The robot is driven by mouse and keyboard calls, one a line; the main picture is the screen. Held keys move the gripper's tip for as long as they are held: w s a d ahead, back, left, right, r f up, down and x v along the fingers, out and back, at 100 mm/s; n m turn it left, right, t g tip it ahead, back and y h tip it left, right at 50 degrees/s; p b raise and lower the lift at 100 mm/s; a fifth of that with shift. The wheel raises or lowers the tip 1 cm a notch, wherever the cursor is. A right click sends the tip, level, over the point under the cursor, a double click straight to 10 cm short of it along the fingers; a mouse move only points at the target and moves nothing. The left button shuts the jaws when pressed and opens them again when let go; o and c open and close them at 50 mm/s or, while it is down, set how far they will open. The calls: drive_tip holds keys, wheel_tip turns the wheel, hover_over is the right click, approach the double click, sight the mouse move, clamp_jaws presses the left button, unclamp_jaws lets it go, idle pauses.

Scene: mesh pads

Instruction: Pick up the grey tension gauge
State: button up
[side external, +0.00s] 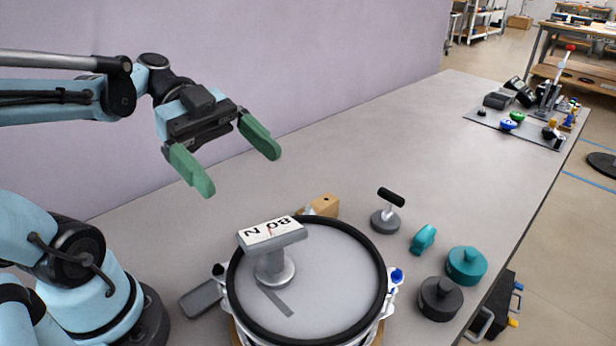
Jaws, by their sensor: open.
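The grey tension gauge (275,267) stands upright on the mesh of a round black-rimmed frame (236,298). It has a round foot, a short post and a flat slanted top plate with a white label reading "N 08" or similar. My gripper (228,166) is above and behind the gauge, to its upper left in the side view. Its two green fingers are spread wide with nothing between them. The gripper is clear of the gauge and the table.
Right of the frame stand a black-handled tool (386,220), a teal clip (423,239), a teal weight (466,265) and a dark weight (440,298). A wooden block (325,205) sits behind the frame, a grey flat piece (201,298) at left. The table's far middle is clear.

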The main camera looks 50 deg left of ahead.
approach(276, 249)
drive_tip(key=f, duration=0.1)
drive_tip(key=w+f, duration=0.1)
drive_tip(key=f, duration=0.1)
drive_tip(key=w+f, duration=0.1)
drive_tip(key=shift+w+a+f, duration=0.15)
drive_tip(key=shift+a+f, duration=0.05)
drive_tip(key=shift+f, duration=0.1)
drive_tip(key=shift+x, duration=3.8)
drive_tip(key=shift+f, duration=0.1)
drive_tip(key=c, duration=1.3)
